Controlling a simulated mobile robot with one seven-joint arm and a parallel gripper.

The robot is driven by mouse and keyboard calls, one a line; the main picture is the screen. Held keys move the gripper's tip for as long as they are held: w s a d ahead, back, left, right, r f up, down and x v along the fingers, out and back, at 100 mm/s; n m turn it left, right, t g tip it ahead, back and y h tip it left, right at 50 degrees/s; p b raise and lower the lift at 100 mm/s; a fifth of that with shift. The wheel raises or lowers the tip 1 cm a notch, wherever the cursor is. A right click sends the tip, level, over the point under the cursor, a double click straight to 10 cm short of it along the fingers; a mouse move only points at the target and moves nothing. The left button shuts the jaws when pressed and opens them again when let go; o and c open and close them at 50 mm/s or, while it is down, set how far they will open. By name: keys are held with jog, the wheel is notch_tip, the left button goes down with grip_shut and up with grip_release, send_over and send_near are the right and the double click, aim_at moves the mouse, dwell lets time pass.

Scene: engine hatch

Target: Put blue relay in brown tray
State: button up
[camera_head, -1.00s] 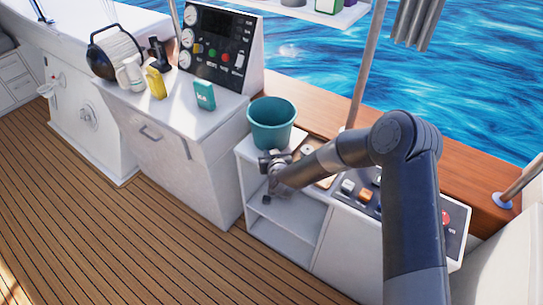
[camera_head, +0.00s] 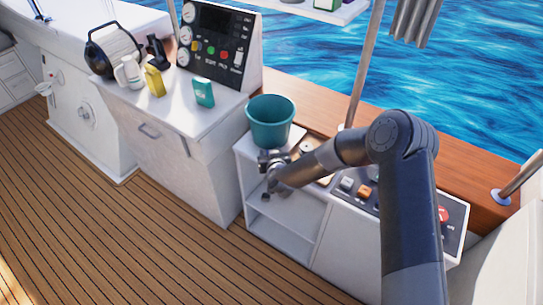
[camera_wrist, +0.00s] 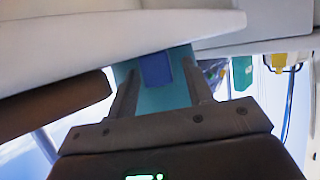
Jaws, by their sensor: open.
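My gripper (camera_head: 268,178) is at the open front of the white shelf unit, just below the teal bucket. In the wrist view my gripper (camera_wrist: 160,82) has its two fingers apart. A blue block, seemingly the blue relay (camera_wrist: 156,69), shows between and beyond the fingertips against a teal surface; I cannot tell whether it touches them. A brown piece (camera_wrist: 50,112), possibly the brown tray's edge, lies left of the fingers. The relay is not clear there.
The teal bucket (camera_head: 270,121) stands on the white shelf unit (camera_head: 285,222). A control panel with buttons (camera_head: 365,192) is right of it. A white counter (camera_head: 180,110) at the left holds a yellow bottle (camera_head: 154,82) and a teal box (camera_head: 204,92). The deck in front is clear.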

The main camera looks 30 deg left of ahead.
jog(key=v, duration=1.2)
jog(key=shift+r, duration=0.1)
